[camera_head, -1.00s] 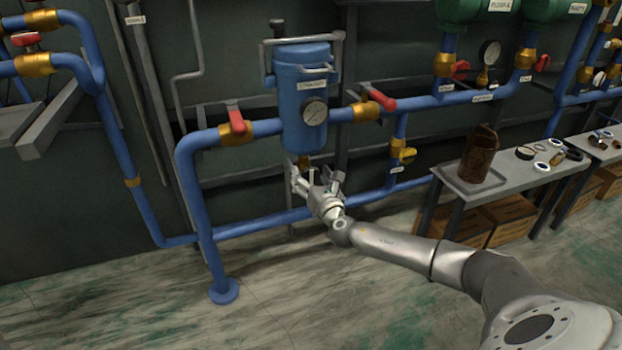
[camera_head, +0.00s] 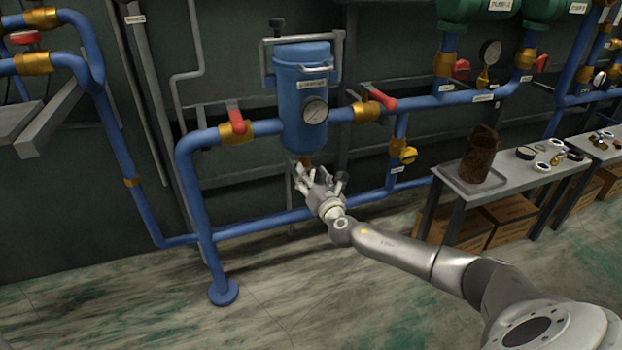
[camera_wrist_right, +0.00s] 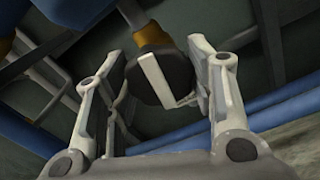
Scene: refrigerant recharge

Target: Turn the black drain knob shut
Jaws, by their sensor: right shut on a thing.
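The black drain knob (camera_wrist_right: 168,75) hangs under a brass drain fitting (camera_wrist_right: 148,36) in the right wrist view. A pale angled strip shows across the knob's face. My right gripper (camera_wrist_right: 165,95) has its fingers on either side of the knob and is shut on it. In the head view my right gripper (camera_head: 304,175) is just below the blue strainer vessel (camera_head: 303,105), and the fingers hide the knob there. The brass drain fitting (camera_head: 305,160) shows above the fingers. My left gripper is not in view.
Red-handled valves (camera_head: 235,122) (camera_head: 377,97) flank the vessel on the blue pipe. A lower blue pipe (camera_head: 265,226) runs behind my gripper. A grey bench (camera_head: 530,172) with a tray, a rusty brown filter (camera_head: 480,155) and small parts stands right. Floor in front is clear.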

